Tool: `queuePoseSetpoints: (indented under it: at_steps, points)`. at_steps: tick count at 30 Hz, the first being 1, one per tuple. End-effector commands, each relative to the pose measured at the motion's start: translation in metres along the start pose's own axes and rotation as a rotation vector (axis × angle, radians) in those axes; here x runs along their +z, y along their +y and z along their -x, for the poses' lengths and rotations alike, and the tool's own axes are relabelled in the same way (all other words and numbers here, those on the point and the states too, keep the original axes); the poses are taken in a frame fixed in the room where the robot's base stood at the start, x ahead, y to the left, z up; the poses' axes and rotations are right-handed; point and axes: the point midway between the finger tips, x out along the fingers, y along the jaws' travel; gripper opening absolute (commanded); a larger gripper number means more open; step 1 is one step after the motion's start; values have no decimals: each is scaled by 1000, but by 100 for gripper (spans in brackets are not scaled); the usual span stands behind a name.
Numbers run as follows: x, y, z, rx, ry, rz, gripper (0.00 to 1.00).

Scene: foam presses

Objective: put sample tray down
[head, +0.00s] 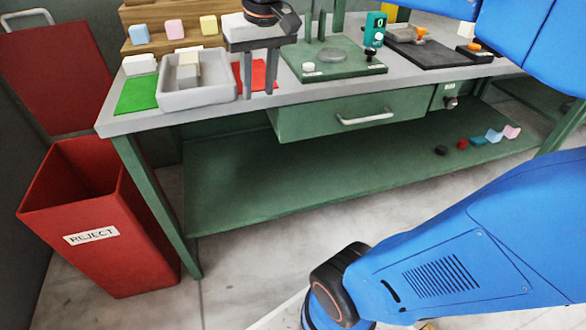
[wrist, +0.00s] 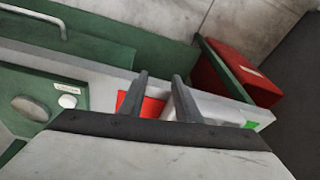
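The sample tray (head: 198,98) is a pale grey open box resting on the bench near its left end. A cream block (head: 188,68) lies inside it. The tray sits between a green mat (head: 137,94) and a red mat (head: 257,74). My gripper (head: 260,92) points down just right of the tray, over the red mat. Its two dark fingers are apart with nothing visible between them. In the wrist view my gripper (wrist: 162,78) also shows a clear gap, with the red mat (wrist: 150,107) behind. The tray there is partly hidden by a finger.
A white block (head: 140,64) stands at the green mat. A wooden rack (head: 172,43) with coloured blocks is behind the tray. A green press base (head: 335,66) stands to the right. A red reject bin (head: 95,215) is below the bench's left end.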

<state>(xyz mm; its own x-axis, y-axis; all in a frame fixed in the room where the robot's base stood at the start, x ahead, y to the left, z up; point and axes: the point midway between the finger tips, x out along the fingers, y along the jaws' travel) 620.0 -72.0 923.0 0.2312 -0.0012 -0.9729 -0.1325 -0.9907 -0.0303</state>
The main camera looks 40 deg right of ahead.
Motion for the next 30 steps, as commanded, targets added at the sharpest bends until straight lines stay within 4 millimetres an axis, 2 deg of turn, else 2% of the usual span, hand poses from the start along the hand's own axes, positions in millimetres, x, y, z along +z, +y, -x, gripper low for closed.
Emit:
queuePoseSetpoints:
  at_steps: [1,9,15,21,30]
  points:
    - [19,2,-10,-2,17,13,30]
    - [106,13,-73,-11,113,87,30]
    - [150,18,-113,-13,164,126,30]
    - [163,20,-127,-13,181,140,30]
    - [163,20,-127,-13,181,140,30]
